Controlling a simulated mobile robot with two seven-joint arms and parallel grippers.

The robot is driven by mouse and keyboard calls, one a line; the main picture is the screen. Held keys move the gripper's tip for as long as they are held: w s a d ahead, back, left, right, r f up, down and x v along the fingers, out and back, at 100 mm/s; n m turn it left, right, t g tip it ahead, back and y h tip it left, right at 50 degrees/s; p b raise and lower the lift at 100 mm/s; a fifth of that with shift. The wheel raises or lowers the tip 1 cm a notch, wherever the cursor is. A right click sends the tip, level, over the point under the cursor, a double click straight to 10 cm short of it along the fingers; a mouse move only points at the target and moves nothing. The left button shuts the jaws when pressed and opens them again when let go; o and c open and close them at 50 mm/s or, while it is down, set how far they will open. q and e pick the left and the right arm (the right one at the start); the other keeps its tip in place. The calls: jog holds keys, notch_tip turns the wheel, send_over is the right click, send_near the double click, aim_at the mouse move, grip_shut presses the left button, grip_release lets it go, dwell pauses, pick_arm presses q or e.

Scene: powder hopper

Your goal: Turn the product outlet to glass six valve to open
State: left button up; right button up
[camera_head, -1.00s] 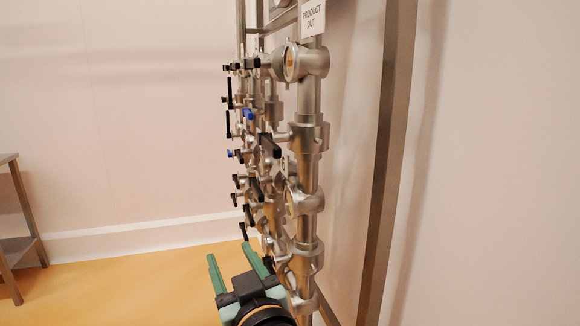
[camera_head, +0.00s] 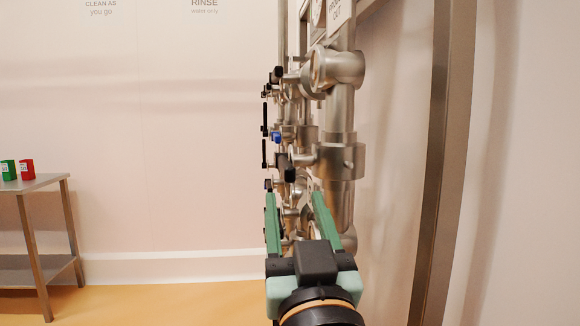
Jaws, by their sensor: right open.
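A rack of steel pipes and valves (camera_head: 341,110) stands upright right of centre, seen nearly edge-on. I cannot tell which valve is for glass six. My right gripper (camera_head: 294,198) has two green fingers, apart and pointing up, in front of the lower valves and hiding some of them. It holds nothing visible. My left gripper is not in view.
A steel table (camera_head: 43,183) at the left holds a green box (camera_head: 9,170) and a red box (camera_head: 27,169). A brown metal upright (camera_head: 446,150) stands right of the pipes. The floor between table and rack is clear.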

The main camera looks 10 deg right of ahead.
aim_at(287, 161)
jog(key=x, duration=0.9)
jog(key=shift+p, duration=0.3)
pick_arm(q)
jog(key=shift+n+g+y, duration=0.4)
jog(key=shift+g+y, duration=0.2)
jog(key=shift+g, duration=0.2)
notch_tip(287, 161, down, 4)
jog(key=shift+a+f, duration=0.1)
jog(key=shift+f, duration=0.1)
pick_arm(e)
jog(key=shift+w+r, duration=0.1)
jog(key=shift+w, duration=0.2)
grip_shut()
